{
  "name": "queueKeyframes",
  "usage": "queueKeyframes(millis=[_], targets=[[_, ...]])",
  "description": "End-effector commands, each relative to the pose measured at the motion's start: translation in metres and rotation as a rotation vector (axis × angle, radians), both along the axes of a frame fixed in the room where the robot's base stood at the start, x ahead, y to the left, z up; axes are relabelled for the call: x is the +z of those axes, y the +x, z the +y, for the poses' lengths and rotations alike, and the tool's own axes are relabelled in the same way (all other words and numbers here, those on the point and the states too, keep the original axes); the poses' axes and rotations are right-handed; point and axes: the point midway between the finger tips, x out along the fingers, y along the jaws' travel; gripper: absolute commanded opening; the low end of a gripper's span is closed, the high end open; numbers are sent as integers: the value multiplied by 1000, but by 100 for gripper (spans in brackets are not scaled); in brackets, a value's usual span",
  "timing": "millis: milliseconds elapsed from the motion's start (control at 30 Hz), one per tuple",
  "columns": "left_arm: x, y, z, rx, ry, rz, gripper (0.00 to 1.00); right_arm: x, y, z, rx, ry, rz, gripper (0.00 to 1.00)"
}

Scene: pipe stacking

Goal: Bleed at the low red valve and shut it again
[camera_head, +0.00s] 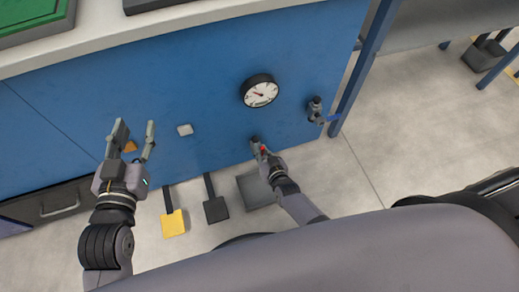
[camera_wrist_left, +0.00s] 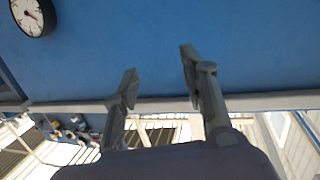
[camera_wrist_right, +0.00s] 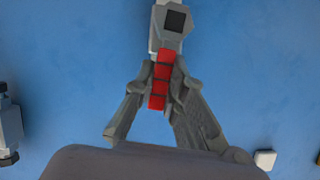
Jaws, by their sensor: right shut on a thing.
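The low red valve (camera_wrist_right: 172,30) is a grey fitting on the blue panel, with a red handle (camera_wrist_right: 161,80) seen in the right wrist view. My right gripper (camera_wrist_right: 160,92) is shut on the red handle, a finger on each side of it. In the head view the right gripper (camera_head: 266,156) reaches the valve low on the panel, below the gauge (camera_head: 260,91). Much of the valve is hidden by the gripper there. My left gripper (camera_head: 136,134) is open and empty before the left part of the panel. Its fingers (camera_wrist_left: 162,85) stand apart in the left wrist view.
Another valve (camera_head: 315,110) with a blue handle sits right of the gauge. A yellow pedal (camera_head: 173,223), a dark pedal (camera_head: 216,210) and a grey box (camera_head: 255,190) are at the panel's foot. A small white block (camera_head: 185,130) is on the panel.

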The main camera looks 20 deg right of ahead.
Motion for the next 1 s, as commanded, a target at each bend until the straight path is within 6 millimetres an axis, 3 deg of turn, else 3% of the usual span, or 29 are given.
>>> queueKeyframes(millis=[400, 867, 900, 1000], targets=[[-34, -12, 8, 12, 47, 188, 40, -1, -2, -2, 0, -122, 1, 0], [-37, -13, 9, 13, 50, 202, 40, -1, -2, -2, 2, -136, -2, 0], [-37, -13, 9, 14, 50, 202, 40, -1, -2, -2, 2, -136, -2, 13], [-37, -13, 9, 14, 50, 201, 40, -1, -1, -2, 2, -135, -2, 20]])
